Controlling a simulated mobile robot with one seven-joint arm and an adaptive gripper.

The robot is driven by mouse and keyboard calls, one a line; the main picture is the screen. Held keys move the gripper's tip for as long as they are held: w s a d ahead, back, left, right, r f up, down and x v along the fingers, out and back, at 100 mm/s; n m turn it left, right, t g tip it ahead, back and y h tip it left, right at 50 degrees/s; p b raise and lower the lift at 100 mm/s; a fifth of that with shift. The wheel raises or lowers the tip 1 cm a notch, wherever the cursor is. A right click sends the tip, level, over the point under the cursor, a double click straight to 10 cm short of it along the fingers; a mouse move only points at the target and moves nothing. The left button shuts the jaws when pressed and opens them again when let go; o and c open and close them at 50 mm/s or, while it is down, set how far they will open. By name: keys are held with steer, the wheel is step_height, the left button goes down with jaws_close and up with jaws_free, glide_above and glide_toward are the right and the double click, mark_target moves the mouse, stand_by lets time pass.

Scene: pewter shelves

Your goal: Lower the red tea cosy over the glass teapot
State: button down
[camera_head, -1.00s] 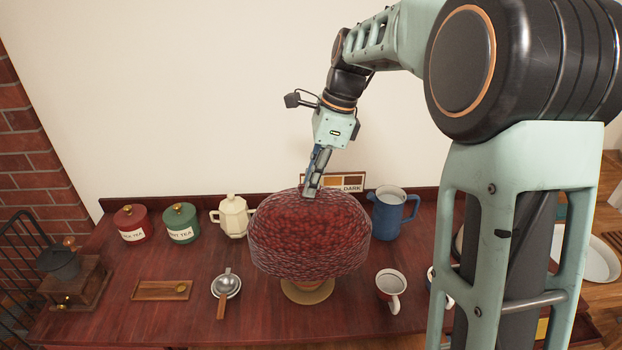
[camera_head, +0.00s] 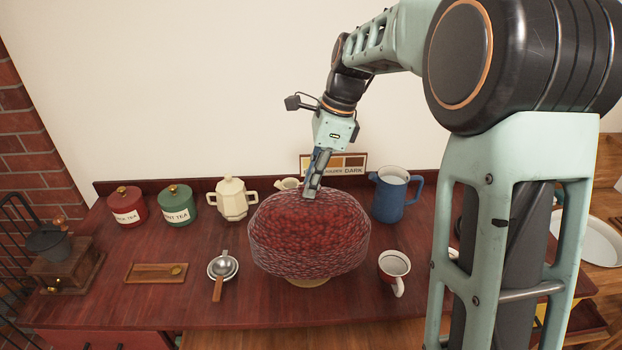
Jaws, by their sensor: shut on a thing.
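The red tea cosy (camera_head: 309,240) is a large, rounded, knitted dome in the middle of the table. My gripper (camera_head: 312,190) is shut on its top and holds it upright. The cosy's lower edge is just above or on a round tan mat (camera_head: 307,283), of which only the front rim shows. I cannot tell whether the edge touches the mat. The glass teapot is not visible; the cosy hides whatever stands on the mat.
A blue jug (camera_head: 390,199) stands behind right and a red-and-white mug (camera_head: 394,267) right. A cream pot (camera_head: 232,200), green tin (camera_head: 177,206) and red tin (camera_head: 128,206) line the back left. A strainer (camera_head: 222,268) and wooden tray (camera_head: 157,273) lie left.

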steer(key=shift+f+b, duration=0.8)
steer(key=shift+f, duration=1)
steer(key=c, duration=1.9)
jaws_free()
steer(key=v, duration=1.2)
